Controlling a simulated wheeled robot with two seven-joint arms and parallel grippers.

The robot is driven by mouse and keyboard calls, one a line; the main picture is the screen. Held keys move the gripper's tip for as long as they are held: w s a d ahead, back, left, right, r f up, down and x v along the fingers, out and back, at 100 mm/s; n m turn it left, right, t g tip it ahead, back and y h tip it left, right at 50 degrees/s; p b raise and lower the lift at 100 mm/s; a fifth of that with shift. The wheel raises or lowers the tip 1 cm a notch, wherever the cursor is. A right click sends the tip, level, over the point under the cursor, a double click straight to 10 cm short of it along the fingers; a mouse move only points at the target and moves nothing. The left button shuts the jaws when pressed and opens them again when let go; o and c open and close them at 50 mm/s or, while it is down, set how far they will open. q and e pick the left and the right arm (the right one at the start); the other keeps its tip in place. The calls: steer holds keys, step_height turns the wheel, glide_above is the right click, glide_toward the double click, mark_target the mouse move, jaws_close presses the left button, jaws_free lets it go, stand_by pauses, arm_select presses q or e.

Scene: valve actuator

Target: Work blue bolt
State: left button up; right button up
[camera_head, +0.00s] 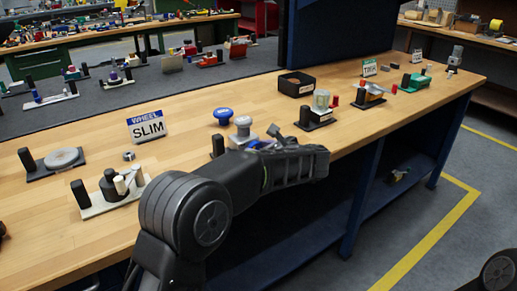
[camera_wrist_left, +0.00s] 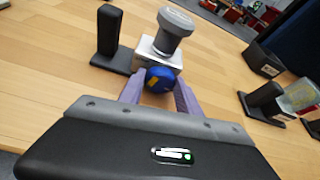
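The blue bolt (camera_wrist_left: 160,79) shows in the left wrist view, with a yellow mark on its face, at the near side of a pale block under a grey-capped knob (camera_wrist_left: 174,28). My left gripper (camera_wrist_left: 161,84) has one finger on each side of the bolt, with little gap. I cannot tell whether the fingers press on it. In the head view my left gripper (camera_head: 262,140) reaches over the table's front edge beside the grey-capped fixture (camera_head: 242,128); the bolt's grip is mostly hidden there. My right gripper is out of view.
A black post (camera_wrist_left: 108,30) stands left of the fixture.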

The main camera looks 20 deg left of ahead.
arm_select(q)
jaws_close()
steer(key=m+g+p, duration=0.1)
steer(key=m+p, duration=0.1)
steer(key=p, duration=0.1)
steer(key=shift+w+d+r+y, duration=0.1)
steer(key=shift+r+y, duration=0.05)
steer(key=shift+y, duration=0.25)
steer(key=shift+w+d+m+g+y+p, duration=0.1)
steer(key=shift+m+g+y+p, duration=0.6)
steer(key=shift+m+p, duration=0.8)
steer(key=o, duration=0.6)
jaws_free()
